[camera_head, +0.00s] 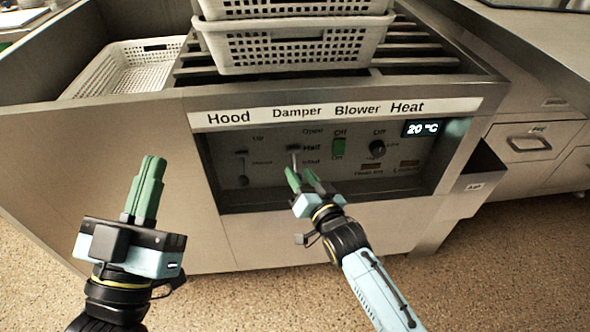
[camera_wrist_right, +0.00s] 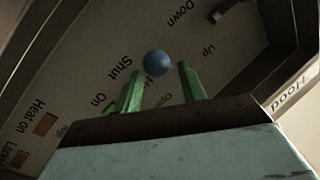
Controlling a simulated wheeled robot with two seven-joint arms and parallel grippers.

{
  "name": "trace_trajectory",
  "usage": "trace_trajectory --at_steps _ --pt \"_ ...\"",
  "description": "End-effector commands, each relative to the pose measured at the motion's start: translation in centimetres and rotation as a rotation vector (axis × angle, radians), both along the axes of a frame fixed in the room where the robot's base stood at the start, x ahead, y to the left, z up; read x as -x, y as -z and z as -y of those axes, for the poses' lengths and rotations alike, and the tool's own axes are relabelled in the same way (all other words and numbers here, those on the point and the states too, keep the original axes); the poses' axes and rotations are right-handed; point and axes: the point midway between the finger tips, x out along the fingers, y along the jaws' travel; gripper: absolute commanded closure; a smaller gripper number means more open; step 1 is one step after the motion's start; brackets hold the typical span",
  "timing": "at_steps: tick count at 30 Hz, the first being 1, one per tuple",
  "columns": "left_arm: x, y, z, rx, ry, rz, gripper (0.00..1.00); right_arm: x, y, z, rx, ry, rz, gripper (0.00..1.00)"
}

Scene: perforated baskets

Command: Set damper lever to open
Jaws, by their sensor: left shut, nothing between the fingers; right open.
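The damper lever (camera_head: 295,157) is on the recessed control panel under the "Damper" label, beside the marks Open, Half and Shut. Its lower part is hidden by my right gripper (camera_head: 303,178) in the head view, so I cannot tell its exact setting. In the right wrist view a round blue knob (camera_wrist_right: 157,63) shows between and just beyond the green fingertips of my right gripper (camera_wrist_right: 160,76), near the word Shut. The fingers are open; I see no clear contact. My left gripper (camera_head: 153,160) is shut and empty, left of the panel.
The hood lever (camera_head: 242,168) is left of the damper lever. White perforated baskets (camera_head: 295,50) stand on the slatted top. A small bin (camera_head: 474,182) sticks out at right.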

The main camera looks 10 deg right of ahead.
Motion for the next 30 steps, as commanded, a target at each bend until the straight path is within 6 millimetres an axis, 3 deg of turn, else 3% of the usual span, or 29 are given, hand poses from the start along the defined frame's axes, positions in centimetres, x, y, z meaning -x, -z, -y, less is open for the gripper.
trace_trajectory --at_steps 9,22,30 --pt "1.6 -1.6 -0.4 0.064 0.001 0.216 1.0 -3.1 0.1 -1.1 0.001 -0.001 0.001 0.59" --pt "2.0 -2.1 -0.5 0.078 -0.001 0.262 1.0 -3.7 0.0 -1.3 0.0 0.0 -0.001 0.59" --pt "2.0 -2.0 -0.5 0.078 -0.001 0.261 1.0 -3.7 0.0 -1.2 0.0 0.0 -0.001 0.92"
